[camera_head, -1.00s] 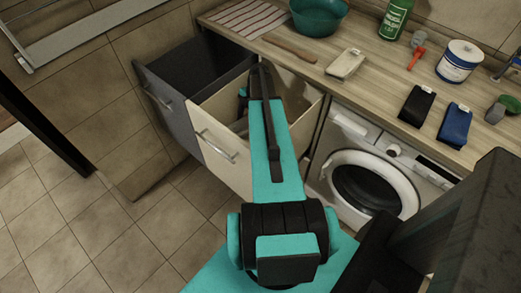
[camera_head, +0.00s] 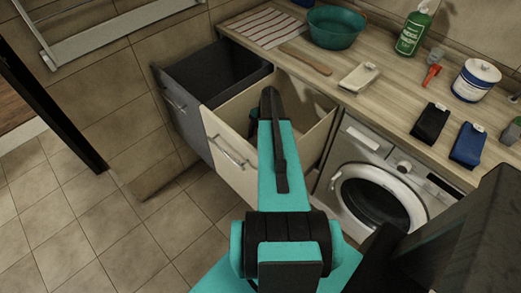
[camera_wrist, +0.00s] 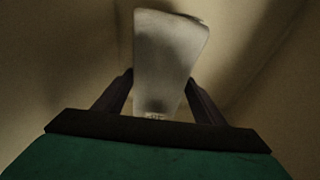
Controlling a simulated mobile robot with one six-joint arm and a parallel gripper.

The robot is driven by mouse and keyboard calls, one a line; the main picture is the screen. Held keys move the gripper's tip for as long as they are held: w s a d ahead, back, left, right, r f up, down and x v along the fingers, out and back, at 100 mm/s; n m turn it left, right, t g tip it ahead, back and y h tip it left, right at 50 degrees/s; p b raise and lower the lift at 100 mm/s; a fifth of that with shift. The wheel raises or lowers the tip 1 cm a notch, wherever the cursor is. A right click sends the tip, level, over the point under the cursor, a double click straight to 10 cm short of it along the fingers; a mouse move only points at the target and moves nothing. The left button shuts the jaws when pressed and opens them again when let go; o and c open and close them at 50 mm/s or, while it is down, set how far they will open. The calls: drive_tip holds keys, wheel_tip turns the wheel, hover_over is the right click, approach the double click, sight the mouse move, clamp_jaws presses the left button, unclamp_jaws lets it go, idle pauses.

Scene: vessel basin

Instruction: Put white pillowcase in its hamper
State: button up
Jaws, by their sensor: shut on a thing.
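The white pillowcase (camera_wrist: 165,55) shows in the wrist view as a folded, pale grey-white piece in shadow, with small dark marking near its lower end. My gripper (camera_wrist: 159,84) is shut on it, one dark finger on each side. Beige walls surround it in that view. In the head view my arm reaches over the open cream pull-out hamper (camera_head: 230,152), and its far end goes down into it. A dark grey pull-out hamper (camera_head: 184,122) stands open beside the cream one, on the left.
A wooden counter (camera_head: 375,98) runs behind, holding a teal bowl (camera_head: 336,28), a green bottle (camera_head: 413,32), a white tub (camera_head: 475,80) and dark and blue folded items. A washing machine (camera_head: 375,190) stands right of the cream hamper. Tiled floor (camera_head: 110,225) is clear at left.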

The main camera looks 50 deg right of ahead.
drive_tip(key=shift+f+p, duration=0.4)
drive_tip(key=shift+f, duration=1.25)
drive_tip(key=shift+f, duration=0.1)
drive_tip(key=shift+f+p, duration=0.7)
drive_tip(key=shift+f, duration=1.05)
drive_tip(key=shift+f, duration=0.15)
drive_tip(key=o, duration=1.3)
drive_tip(key=shift+o, duration=0.2)
drive_tip(key=shift+r, duration=0.2)
drive_tip(key=shift+b+v, duration=2.15)
drive_tip(key=shift+v, duration=3.85)
